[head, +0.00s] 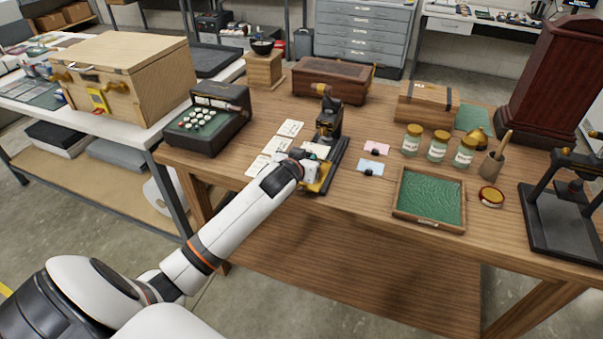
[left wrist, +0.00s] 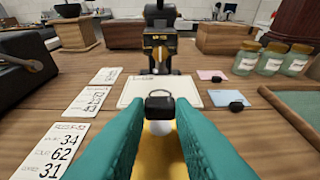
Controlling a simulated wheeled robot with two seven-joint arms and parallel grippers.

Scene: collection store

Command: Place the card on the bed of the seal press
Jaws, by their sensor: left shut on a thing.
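My left gripper (head: 312,165) is shut on the black tab of a cream card (left wrist: 135,90). In the left wrist view its teal fingers (left wrist: 160,112) close on both sides of the tab (left wrist: 160,102). The card lies flat or nearly so, directly in front of the black seal press (head: 328,120). The press stands upright just beyond the card in the left wrist view (left wrist: 160,50). I cannot tell whether the card touches the bed. The arm and fingers hide part of the card and of the bed. My right gripper is not in view.
Printed cards (head: 270,155) lie left of the press. Pink (head: 378,147) and blue (head: 371,165) cards with black tabs lie to its right. A green-lined tray (head: 430,197), jars (head: 438,146) and a larger black press (head: 565,205) stand farther right. An adding machine (head: 205,120) is at left.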

